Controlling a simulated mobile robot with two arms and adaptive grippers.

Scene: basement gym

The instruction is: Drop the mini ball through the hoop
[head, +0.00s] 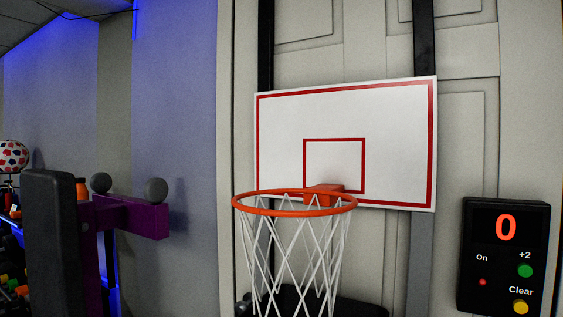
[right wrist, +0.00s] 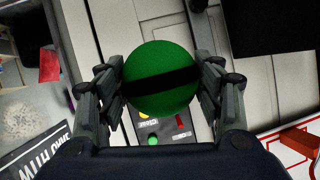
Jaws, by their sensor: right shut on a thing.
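The orange hoop (head: 295,210) with its white net (head: 293,260) is fixed to the white, red-edged backboard (head: 345,120) in the head view. The net hangs open, and its bottom is cut off by the picture edge. My right gripper (right wrist: 162,82) shows only in the right wrist view, shut on the green mini ball (right wrist: 158,58), which has a dark band. Its fingers press the ball from both sides. Part of the red-and-white backboard (right wrist: 299,143) shows at that view's lower right. Neither gripper shows in the head view.
A black score box (head: 506,265) reading 0, with On, +2 and Clear buttons, is right of the hoop; part of it shows behind the ball (right wrist: 150,130). A purple rack (head: 130,215) with a dark pad stands left. The space above the rim looks clear.

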